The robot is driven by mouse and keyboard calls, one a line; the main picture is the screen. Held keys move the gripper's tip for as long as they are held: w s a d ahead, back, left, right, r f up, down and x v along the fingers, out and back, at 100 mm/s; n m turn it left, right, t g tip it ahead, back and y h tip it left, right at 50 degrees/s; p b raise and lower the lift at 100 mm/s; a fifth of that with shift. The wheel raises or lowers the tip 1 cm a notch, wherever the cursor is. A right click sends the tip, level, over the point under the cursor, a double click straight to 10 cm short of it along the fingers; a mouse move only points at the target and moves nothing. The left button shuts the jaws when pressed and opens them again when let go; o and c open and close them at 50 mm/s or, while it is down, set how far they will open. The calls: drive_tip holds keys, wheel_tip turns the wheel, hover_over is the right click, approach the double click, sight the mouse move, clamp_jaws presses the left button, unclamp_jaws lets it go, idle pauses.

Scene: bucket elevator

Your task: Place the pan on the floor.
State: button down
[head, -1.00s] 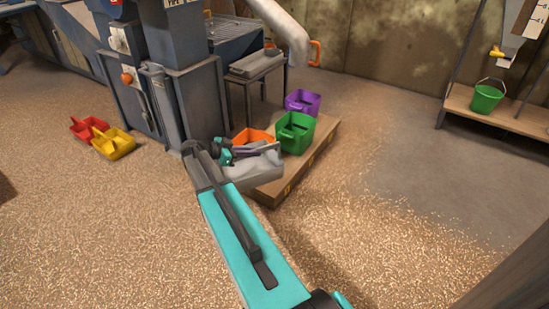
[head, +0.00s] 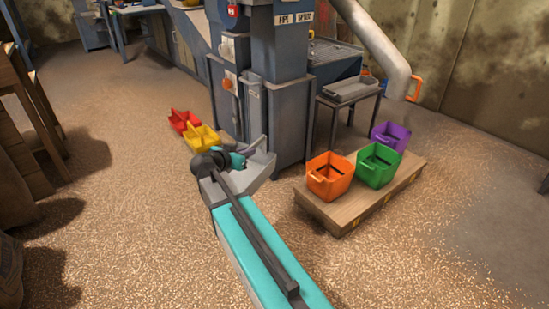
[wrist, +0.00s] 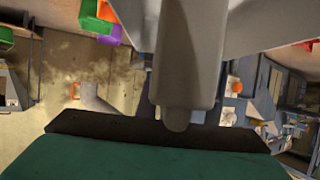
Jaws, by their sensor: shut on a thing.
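The pan is a grey, angular, open vessel (head: 256,172) at the end of my arm in the head view, in front of the foot of the blue-grey machine. In the wrist view the pan's grey wall (wrist: 240,22) and rounded grey handle (wrist: 182,70) fill the upper middle. My gripper (head: 240,157) is shut on the pan; its fingertips are partly hidden by my arm in the head view. The pan appears held up off the floor (head: 140,225); its height is hard to tell.
Red (head: 183,121) and yellow (head: 203,139) scoops lie on the floor beside the machine (head: 282,90). A wooden platform (head: 335,213) on the right carries orange (head: 330,177), green (head: 378,165) and purple (head: 390,136) buckets. Grain-strewn floor is open at left. Sacks and wooden furniture line the left edge.

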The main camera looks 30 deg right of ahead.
drive_tip(key=w+a+r+n+t+y, duration=0.1)
drive_tip(key=a+r+n+t+y, duration=0.2)
drive_tip(key=a, duration=0.7)
drive_tip(key=w+a+r+n+t+y, duration=0.2)
drive_tip(key=a+r+n+t+y, duration=0.1)
drive_tip(key=a+r+n+y, duration=0.5)
drive_tip(key=shift+w+a+r+n+t, duration=0.15)
drive_tip(key=shift+a+r+n+t, duration=0.2)
drive_tip(key=shift+a+r, duration=1.1)
drive_tip(key=shift+d+r, duration=0.45)
drive_tip(key=shift+w+a, duration=0.1)
drive_tip(key=shift+w, duration=0.05)
